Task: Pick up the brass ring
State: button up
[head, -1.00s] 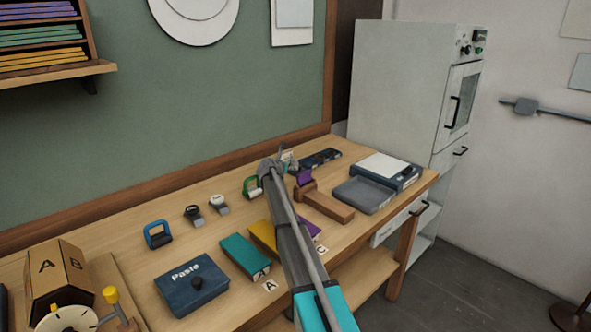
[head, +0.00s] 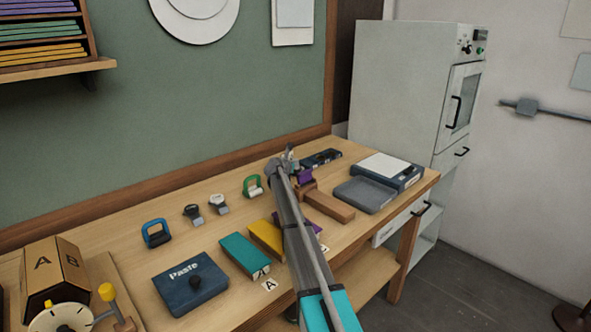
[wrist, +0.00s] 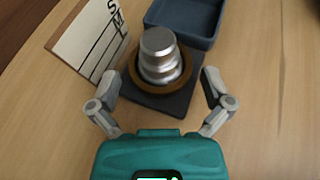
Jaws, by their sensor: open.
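The brass ring (wrist: 160,91) shows in the wrist view as a brownish-gold band around the base of a stepped silver metal post (wrist: 160,58). The post stands on a dark square base (wrist: 178,103). My gripper (wrist: 162,78) is open, with one finger on each side of the ring and post, and nothing is held. In the head view my gripper (head: 286,160) is over the far part of the bench, and my arm hides the ring there.
A white card with a ruled scale (wrist: 92,38) is close to the left finger. A blue-grey tray (wrist: 190,12) lies beyond the post. In the head view, a wooden block (head: 328,206) and a grey scale (head: 385,172) sit to the right.

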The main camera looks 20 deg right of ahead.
jog(key=c, duration=1)
jog(key=shift+c, duration=0.2)
jog(key=shift+r, duration=0.2)
notch_tip(320, 180, up, 2)
jog(key=shift+r+p, duration=0.1)
jog(key=shift+p, duration=1.15)
jog(key=s+d+r+p, duration=0.5)
jog(key=s+r+p, duration=0.5)
jog(key=s, duration=0.3)
jog(key=shift+r, duration=0.2)
jog(key=shift+s, duration=0.1)
